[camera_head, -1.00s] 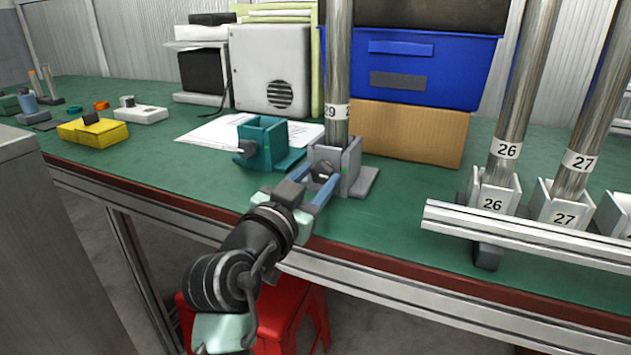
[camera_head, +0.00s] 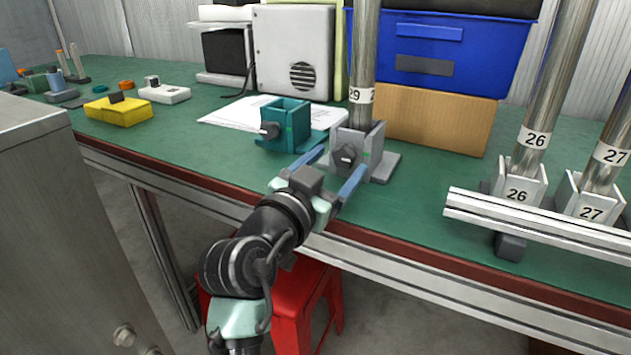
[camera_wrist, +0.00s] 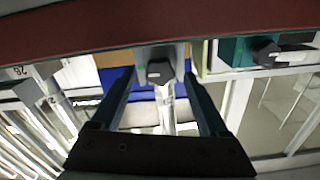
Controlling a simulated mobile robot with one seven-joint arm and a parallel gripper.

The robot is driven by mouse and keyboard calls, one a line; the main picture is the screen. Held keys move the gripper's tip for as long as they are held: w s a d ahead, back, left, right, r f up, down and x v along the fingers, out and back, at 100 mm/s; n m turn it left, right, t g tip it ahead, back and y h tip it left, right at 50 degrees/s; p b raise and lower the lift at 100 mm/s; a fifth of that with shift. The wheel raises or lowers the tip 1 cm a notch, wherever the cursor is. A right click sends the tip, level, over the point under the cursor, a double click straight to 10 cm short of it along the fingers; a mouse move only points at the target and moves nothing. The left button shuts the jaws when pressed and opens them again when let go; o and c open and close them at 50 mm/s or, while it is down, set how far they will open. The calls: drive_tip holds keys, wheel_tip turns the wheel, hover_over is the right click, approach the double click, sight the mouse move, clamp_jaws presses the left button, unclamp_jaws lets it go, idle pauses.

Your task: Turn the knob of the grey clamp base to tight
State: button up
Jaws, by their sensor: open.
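The grey clamp base (camera_head: 376,155) stands on the green bench near its front edge and holds an upright metal tube labelled 29 (camera_head: 362,60). Its dark knob (camera_head: 345,157) faces the front; the knob (camera_wrist: 159,72) also shows in the wrist view, between my fingers. My gripper (camera_head: 333,170) is open in front of the base, with one blue finger on each side of the knob. In the wrist view my gripper (camera_wrist: 160,85) shows a gap between each finger and the knob. I cannot tell how far the fingertips reach past it.
A teal clamp base (camera_head: 290,125) with its own knob stands close on the left. A metal rail (camera_head: 540,225) and tubes 26 (camera_head: 537,125) and 27 (camera_head: 605,150) are on the right. A cardboard box (camera_head: 440,125) stands behind. A red stool (camera_head: 300,300) is below.

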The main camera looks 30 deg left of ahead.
drive_tip(key=s+p, duration=0.2)
drive_tip(key=s, duration=1)
drive_tip(key=shift+a+p, duration=0.2)
drive_tip(key=shift+p, duration=0.2)
drive_tip(key=w+d+r+t+p, duration=0.15)
drive_tip(key=d+r, duration=0.35)
drive_tip(key=r, duration=0.5)
drive_tip(key=d+r+t+p, duration=0.1)
drive_tip(key=d+r+t, duration=0.2)
drive_tip(key=d+r, duration=0.5)
drive_tip(key=s+d+r+n+t+p, duration=0.1)
drive_tip(key=s+d+r+t+p, duration=0.25)
drive_tip(key=r, duration=0.65)
drive_tip(key=s+d+r+n+t, duration=0.2)
drive_tip(key=s+d+r, duration=0.3)
drive_tip(key=r, duration=0.4)
wheel_tip(320, 180, up, 37)
drive_tip(key=a+p, duration=0.2)
drive_tip(key=p, duration=3.5)
drive_tip(key=shift+g+y, duration=0.3)
drive_tip(key=shift+a+f, duration=0.1)
